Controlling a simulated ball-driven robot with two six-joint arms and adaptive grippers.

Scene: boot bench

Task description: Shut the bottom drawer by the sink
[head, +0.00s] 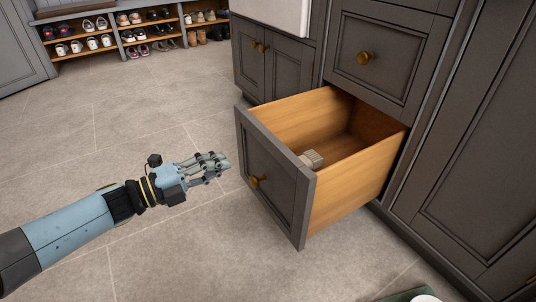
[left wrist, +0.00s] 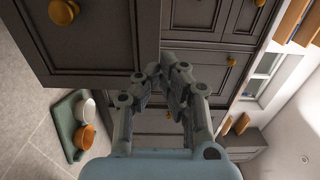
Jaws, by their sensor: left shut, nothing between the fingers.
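The bottom drawer (head: 272,188) by the sink stands pulled well out, with a dark grey front and wooden sides. Its brass knob (head: 257,181) is on the front. A small ribbed beige item (head: 312,158) lies inside, partly hidden by the front panel. My left gripper (head: 222,163) is shut and empty, to the left of the drawer front and apart from it. In the left wrist view, my fingers (left wrist: 167,70) show before grey cabinetry, with a grey panel (left wrist: 100,45) and a brass knob (left wrist: 63,12) at upper left. My right gripper is out of view.
The white sink (head: 278,14) sits above cabinet doors (head: 278,65). A closed drawer (head: 385,55) is above the open one. A green mat (left wrist: 65,115) holds a white bowl (left wrist: 88,107) and an orange bowl (left wrist: 82,137). The tiled floor (head: 130,120) around my left arm is clear.

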